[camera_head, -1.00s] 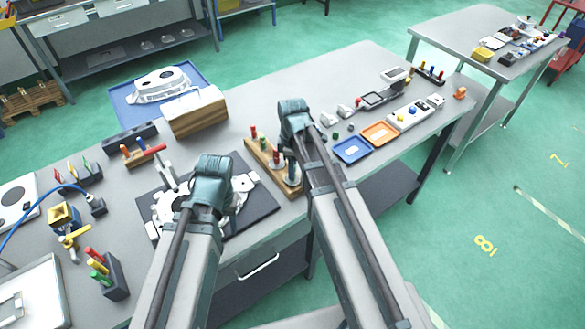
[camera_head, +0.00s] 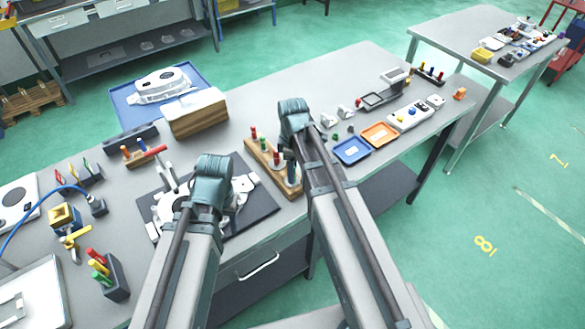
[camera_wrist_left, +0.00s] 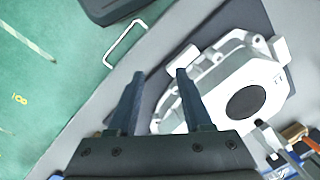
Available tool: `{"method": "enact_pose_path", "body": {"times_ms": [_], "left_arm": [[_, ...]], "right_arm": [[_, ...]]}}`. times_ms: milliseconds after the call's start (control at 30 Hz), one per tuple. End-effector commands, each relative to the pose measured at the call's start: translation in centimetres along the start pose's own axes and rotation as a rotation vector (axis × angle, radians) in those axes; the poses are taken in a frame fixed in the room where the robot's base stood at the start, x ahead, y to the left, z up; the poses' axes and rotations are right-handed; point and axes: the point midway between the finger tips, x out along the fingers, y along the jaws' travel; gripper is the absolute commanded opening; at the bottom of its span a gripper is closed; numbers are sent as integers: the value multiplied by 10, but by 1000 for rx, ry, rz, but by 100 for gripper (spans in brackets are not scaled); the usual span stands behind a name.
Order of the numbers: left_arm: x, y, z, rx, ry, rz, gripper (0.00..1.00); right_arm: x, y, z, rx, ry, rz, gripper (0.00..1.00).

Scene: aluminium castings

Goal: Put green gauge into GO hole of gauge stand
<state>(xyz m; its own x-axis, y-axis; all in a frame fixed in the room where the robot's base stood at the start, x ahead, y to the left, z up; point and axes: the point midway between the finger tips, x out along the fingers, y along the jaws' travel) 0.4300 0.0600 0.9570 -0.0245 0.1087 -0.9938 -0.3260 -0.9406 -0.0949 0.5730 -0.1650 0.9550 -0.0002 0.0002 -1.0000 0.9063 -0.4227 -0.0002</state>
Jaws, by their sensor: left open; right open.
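A black block (camera_head: 118,278) at the front left holds handles in red, yellow and a green one (camera_head: 102,279), which may be the green gauge. No GO marking is readable. My left gripper is open and empty in the left wrist view (camera_wrist_left: 160,74), over the edge of the black mat beside a white casting (camera_wrist_left: 222,85). In the head view its fingers are hidden behind its wrist. My right gripper (camera_head: 290,160) is open by the wooden stand, mostly hidden by its arm.
The casting lies on a black mat (camera_head: 262,205). A small rack with coloured tags (camera_head: 85,178) stands at the left. A blue tray (camera_head: 352,151) and an orange tray (camera_head: 380,134) lie to the right. A wooden block (camera_head: 198,115) stands behind. The table's back middle is clear.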

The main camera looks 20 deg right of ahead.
Motion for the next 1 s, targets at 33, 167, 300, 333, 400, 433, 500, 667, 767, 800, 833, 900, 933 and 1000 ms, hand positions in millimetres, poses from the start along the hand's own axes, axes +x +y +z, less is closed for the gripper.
{"method": "enact_pose_path", "body": {"times_ms": [33, 167, 300, 333, 400, 433, 500, 667, 767, 800, 833, 900, 933, 1000], "left_arm": [[-10, -1, 1, 0, 0, 0, 50], [-26, -2, 2, 0, 0, 0, 50], [-48, -5, 3, 1, 0, 0, 50], [-53, -5, 3, 1, 0, 0, 50], [-64, -6, 4, 2, 0, 0, 50], [-68, -6, 4, 2, 0, 0, 50], [-79, -8, 5, 2, 0, 0, 50], [-104, -10, 6, 0, 0, 1, 50], [-117, -11, 7, -3, 0, 1, 50], [-121, -11, 7, -4, 0, 1, 50], [-123, -12, 7, -5, 0, 1, 50], [-127, -12, 8, -7, 0, 2, 50], [-128, -12, 8, -7, 0, 2, 50], [-129, -12, 8, -8, 0, 2, 50]], "right_arm": [[-10, 0, 0, 0, 0, 0, 61], [-26, 0, 0, 0, 0, 0, 61], [-48, 0, 0, 0, 0, 0, 61], [-53, 0, 0, 0, 0, 0, 61], [-64, 0, 0, 0, 0, 0, 61], [-69, 0, 0, 0, 0, 0, 61], [-80, 0, 0, 0, 0, 0, 61], [-104, 0, 0, 0, 0, 0, 61], [-118, 0, 0, 0, 0, 0, 61], [-122, 0, 0, 0, 0, 0, 61], [-124, 0, 0, 0, 0, 0, 61], [-128, 0, 0, 0, 0, 0, 61], [-129, 0, 0, 0, 0, 0, 61], [-129, 0, 0, 0, 0, 0, 61]]}}
